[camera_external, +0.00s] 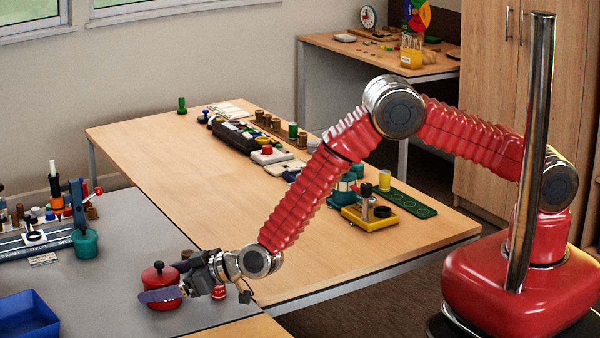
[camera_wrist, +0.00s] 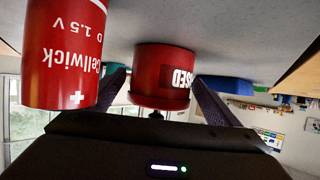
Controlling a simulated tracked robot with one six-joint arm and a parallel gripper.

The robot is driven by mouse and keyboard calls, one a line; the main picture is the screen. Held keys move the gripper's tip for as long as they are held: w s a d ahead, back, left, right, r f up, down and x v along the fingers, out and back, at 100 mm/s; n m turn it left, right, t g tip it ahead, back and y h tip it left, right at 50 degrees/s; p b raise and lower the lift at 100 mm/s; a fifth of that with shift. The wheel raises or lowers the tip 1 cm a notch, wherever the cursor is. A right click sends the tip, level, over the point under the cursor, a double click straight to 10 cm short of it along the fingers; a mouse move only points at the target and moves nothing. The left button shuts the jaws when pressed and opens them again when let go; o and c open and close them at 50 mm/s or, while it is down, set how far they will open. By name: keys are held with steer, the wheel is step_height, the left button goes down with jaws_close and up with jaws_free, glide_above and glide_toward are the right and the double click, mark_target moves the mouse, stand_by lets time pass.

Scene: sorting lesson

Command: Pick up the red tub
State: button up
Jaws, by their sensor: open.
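The red tub (camera_external: 158,273) stands on the grey table top, with a dark knob on its lid. In the wrist view, which is upside down, the tub (camera_wrist: 160,70) shows white lettering ending in "SED". My gripper (camera_external: 163,284) is low over the table with its jaws open. One finger passes in front of the tub and the other is mostly hidden behind it. In the wrist view the fingers lie on either side of the tub; I cannot tell whether either touches it.
A blue tray (camera_external: 28,316) and a teal pot (camera_external: 85,243) are to the left. Bare grey table lies between.

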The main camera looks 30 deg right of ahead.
steer(key=shift+c, duration=0.5)
steer(key=shift+r, duration=0.1)
steer(key=c, duration=1.4)
